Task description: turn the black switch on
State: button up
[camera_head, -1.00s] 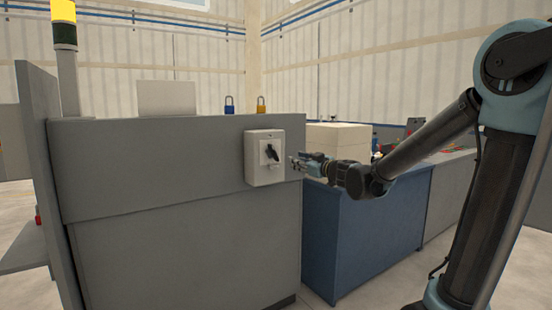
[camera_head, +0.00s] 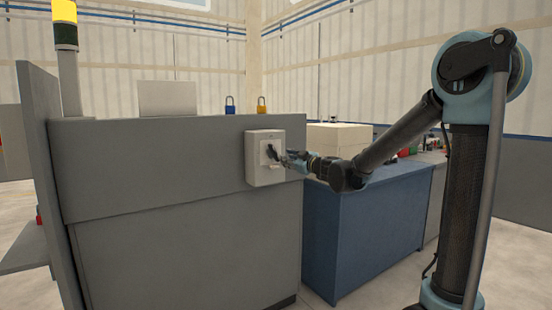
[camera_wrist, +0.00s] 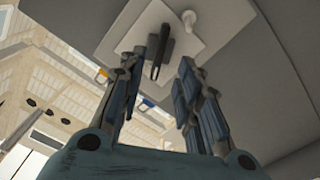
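The black switch (camera_head: 271,153) is a rotary handle on a white box fixed to the grey cabinet front. In the wrist view the black switch (camera_wrist: 158,50) stands out from the white plate (camera_wrist: 130,29), with a small white knob (camera_wrist: 189,18) beside it. My gripper (camera_head: 284,157) is right in front of the box in the head view. In the wrist view my gripper (camera_wrist: 167,66) has its fingers spread, the switch lying between them near the left finger. Whether that finger touches the switch is not clear.
The grey cabinet (camera_head: 180,215) carries a blue padlock (camera_head: 230,105) and a yellow padlock (camera_head: 261,106) on top. A signal lamp (camera_head: 65,30) stands at its left. A blue cabinet (camera_head: 362,225) stands to the right, below my arm. Open floor lies at the lower right.

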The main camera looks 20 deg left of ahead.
aim_at(276, 155)
jog(key=x, duration=0.9)
jog(key=shift+d, duration=0.1)
